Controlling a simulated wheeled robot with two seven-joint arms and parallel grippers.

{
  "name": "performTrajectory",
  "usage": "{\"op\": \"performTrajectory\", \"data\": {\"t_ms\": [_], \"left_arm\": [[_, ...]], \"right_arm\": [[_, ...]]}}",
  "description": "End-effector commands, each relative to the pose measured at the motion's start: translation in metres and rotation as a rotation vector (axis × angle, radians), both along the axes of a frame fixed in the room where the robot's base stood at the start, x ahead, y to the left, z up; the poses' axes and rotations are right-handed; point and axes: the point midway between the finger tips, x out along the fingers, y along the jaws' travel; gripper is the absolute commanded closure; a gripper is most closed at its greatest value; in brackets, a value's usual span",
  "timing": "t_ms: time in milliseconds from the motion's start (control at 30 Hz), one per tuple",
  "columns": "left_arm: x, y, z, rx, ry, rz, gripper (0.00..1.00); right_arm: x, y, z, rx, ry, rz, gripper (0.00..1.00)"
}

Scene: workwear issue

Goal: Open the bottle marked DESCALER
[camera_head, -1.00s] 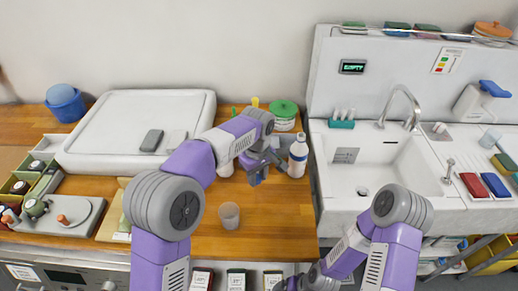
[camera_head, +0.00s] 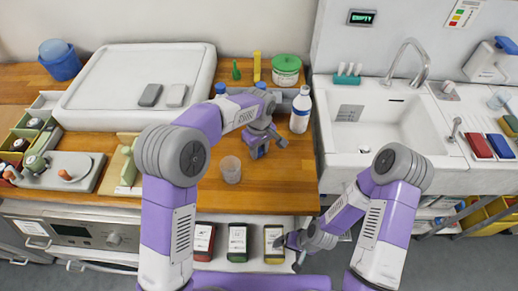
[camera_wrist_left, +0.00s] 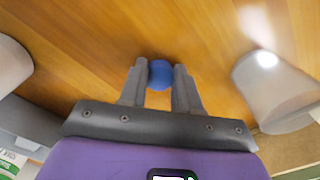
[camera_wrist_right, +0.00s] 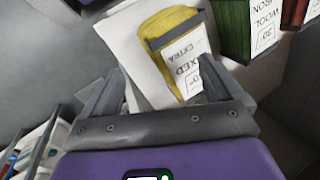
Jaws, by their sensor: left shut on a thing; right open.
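My left gripper (camera_head: 262,150) is shut on a small round blue piece that looks like a bottle cap (camera_wrist_left: 160,73). I cannot read DESCALER on any bottle. My right gripper (camera_head: 288,252) is open and empty, low in front of the counter, near a yellow labelled pack (camera_wrist_right: 178,45).
A clear cup (camera_head: 230,169) stands left of my left gripper; it also shows in the left wrist view (camera_wrist_left: 280,90). A green-lidded tub (camera_head: 286,70) is behind the white bottle. The sink (camera_head: 390,125) is to the right. Packs stand on a low shelf (camera_head: 238,240).

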Motion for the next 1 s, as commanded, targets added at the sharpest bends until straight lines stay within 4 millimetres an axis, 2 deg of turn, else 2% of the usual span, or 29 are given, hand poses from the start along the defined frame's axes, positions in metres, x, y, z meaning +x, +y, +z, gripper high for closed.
{"op": "performTrajectory", "data": {"t_ms": [133,167,300,333,667,767,1000], "left_arm": [[0.0,0.0,-0.003,0.0,0.0,-0.001,1.0],[0.0,0.0,-0.004,0.0,0.0,-0.001,0.66],[0.0,0.0,-0.003,0.0,0.0,-0.001,0.45],[0.0,0.0,-0.003,0.0,0.0,-0.001,0.43],[0.0,0.0,0.002,-0.001,-0.001,0.0,0.43],[0.001,0.0,0.014,0.0,-0.003,0.0,0.43],[0.001,-0.001,0.066,-0.001,-0.005,0.0,0.43]], "right_arm": [[0.0,0.0,-0.002,0.0,0.0,0.0,0.07],[0.0,0.0,-0.002,0.0,0.0,0.0,0.07],[0.0,0.0,-0.001,0.0,0.0,0.0,0.07],[0.0,0.0,-0.001,0.0,0.0,0.0,0.07],[0.0,0.0,0.001,0.0,0.0,0.0,0.07],[0.0,0.0,0.004,0.0,0.0,0.0,0.07],[0.0,0.0,0.016,0.0,0.0,0.0,0.07]]}}
